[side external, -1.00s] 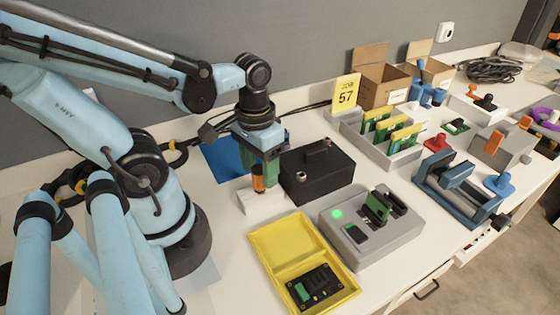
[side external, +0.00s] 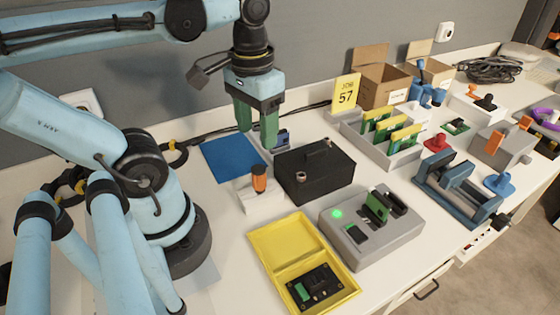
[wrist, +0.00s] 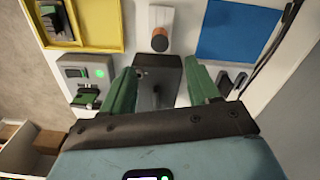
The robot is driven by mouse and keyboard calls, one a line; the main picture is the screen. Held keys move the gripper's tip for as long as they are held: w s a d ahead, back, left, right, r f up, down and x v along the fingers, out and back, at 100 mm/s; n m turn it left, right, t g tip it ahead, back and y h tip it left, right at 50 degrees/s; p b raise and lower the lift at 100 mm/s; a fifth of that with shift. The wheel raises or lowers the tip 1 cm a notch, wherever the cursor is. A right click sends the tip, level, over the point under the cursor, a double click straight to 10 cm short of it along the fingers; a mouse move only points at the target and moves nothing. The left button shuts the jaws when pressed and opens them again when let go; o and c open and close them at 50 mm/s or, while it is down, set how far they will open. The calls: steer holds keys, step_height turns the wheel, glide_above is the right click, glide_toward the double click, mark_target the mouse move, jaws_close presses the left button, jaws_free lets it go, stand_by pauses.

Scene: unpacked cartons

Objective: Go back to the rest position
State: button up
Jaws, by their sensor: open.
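My gripper (side external: 256,128) is open and empty, with its two green fingers pointing down. In the side view it hangs above the table behind the black box (side external: 316,170). In the wrist view the gripper (wrist: 163,82) shows its fingers spread, with the black box (wrist: 158,78) below and between them. An orange-handled tool (side external: 259,178) stands upright in a white block (side external: 262,200), apart from the fingers.
A blue mat (side external: 228,160) lies left of the black box. A yellow tray (side external: 275,240) and a grey fixture with a green light (side external: 365,245) are in front. A rack of yellow-green boards (side external: 385,155), a yellow sign (side external: 346,92) and cartons (side external: 380,82) stand to the right.

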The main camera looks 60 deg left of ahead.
steer(key=w+d+f+m+t, duration=0.2)
steer(key=w+m+t, duration=0.1)
steer(key=w+t, duration=0.3)
steer(key=shift+w+f+t, duration=0.4)
steer(key=shift+w, duration=1)
